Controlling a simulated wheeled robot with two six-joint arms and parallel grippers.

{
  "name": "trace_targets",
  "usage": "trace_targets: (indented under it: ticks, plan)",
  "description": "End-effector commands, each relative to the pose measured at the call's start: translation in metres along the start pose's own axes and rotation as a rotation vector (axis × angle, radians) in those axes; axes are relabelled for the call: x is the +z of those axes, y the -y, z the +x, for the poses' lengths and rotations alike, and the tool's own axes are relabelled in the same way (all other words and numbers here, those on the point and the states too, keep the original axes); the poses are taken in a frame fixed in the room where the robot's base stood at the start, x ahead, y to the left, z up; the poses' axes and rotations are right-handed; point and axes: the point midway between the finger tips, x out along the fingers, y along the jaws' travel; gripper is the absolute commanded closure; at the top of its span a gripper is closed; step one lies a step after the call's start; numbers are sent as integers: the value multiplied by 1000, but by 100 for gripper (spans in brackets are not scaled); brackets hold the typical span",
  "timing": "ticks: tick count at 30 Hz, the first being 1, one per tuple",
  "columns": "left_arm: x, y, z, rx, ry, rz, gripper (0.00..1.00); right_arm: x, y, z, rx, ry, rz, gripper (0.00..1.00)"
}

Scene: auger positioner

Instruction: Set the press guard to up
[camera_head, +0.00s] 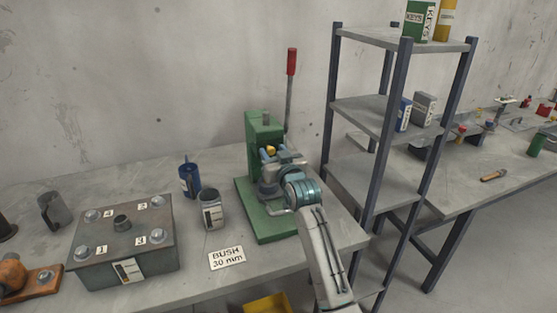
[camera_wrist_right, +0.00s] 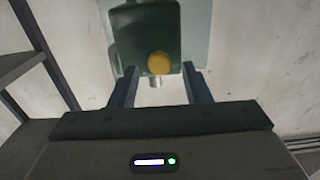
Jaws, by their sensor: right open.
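The green press (camera_head: 256,130) stands on the workbench with its red-tipped lever (camera_head: 291,62) pointing up. My right gripper (camera_head: 270,153) is in front of the press and hides much of its middle. A yellow knob (camera_head: 271,149) shows by the fingertips. In the right wrist view the yellow knob (camera_wrist_right: 159,64) lies between and just beyond the open fingers (camera_wrist_right: 160,88), with no visible contact. Behind it are the dark green press (camera_wrist_right: 160,25) and a pale panel (camera_wrist_right: 197,35), which may be the guard. The guard's position is unclear. My left gripper is not in view.
A "BUSH 30 mm" card (camera_head: 227,259), a grey cup (camera_head: 211,212), a blue cup (camera_head: 189,178) and a bolted metal box (camera_head: 123,240) are left of the press. A shelf rack (camera_head: 385,115) stands close on the right. A yellow bin (camera_head: 267,304) is at the front edge.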

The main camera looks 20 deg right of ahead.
Motion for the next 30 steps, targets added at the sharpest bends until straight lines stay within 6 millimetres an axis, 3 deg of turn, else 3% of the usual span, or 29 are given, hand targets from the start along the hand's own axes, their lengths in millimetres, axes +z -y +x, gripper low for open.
trace_targets:
  ticks: [18,30]
  plan:
    - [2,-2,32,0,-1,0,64,1,0,-96,0,-2,-1,56]
    - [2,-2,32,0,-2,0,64,0,0,-104,0,-1,-1,56]
